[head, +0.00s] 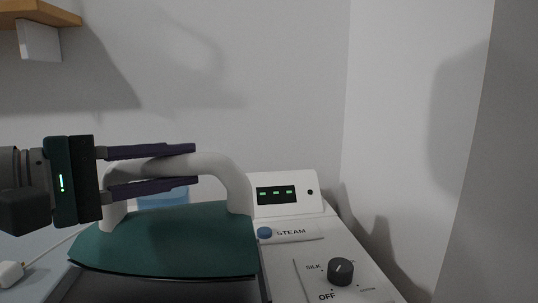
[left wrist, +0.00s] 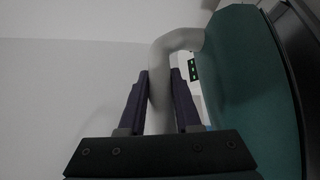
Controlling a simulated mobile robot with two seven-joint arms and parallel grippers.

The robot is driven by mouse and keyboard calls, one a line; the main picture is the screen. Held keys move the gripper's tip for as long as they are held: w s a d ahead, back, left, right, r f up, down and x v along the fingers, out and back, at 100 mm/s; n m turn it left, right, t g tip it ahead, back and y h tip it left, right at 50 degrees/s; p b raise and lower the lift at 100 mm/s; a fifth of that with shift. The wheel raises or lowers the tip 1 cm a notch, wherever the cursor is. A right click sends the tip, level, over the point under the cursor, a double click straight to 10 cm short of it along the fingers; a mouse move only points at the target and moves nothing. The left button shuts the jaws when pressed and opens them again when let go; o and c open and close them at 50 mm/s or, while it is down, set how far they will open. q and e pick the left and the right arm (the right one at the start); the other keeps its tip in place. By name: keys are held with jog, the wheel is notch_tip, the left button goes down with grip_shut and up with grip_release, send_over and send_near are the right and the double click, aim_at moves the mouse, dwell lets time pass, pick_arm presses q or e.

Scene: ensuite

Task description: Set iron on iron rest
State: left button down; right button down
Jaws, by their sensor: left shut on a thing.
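The iron (head: 165,245) has a teal body and a pale handle; it is at the lower left of the head view. My left gripper (head: 192,165) comes in from the left and is shut on the handle, one purple finger on each side. In the left wrist view, the iron's teal body (left wrist: 245,75) fills the right side and the handle passes between the fingers of my left gripper (left wrist: 159,73). The iron rest is mostly hidden under the iron; a grey surface with a dark edge shows below. I cannot tell whether they touch. My right gripper is not in view.
A white control panel (head: 290,237) with a dark dial (head: 340,271), a blue steam button (head: 265,232) and a green-lit display (head: 276,195) stands right of the iron. A white plug (head: 11,273) lies at lower left. Walls close in behind and at right. A wooden shelf (head: 40,12) is at upper left.

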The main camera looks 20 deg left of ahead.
aim_at(179, 216)
pick_arm(q)
jog(key=shift+f+b, duration=1)
jog(key=shift+f, duration=0.75)
jog(key=shift+f, duration=0.15)
jog(key=c, duration=0.6)
grip_release()
jog(key=shift+f, duration=0.1)
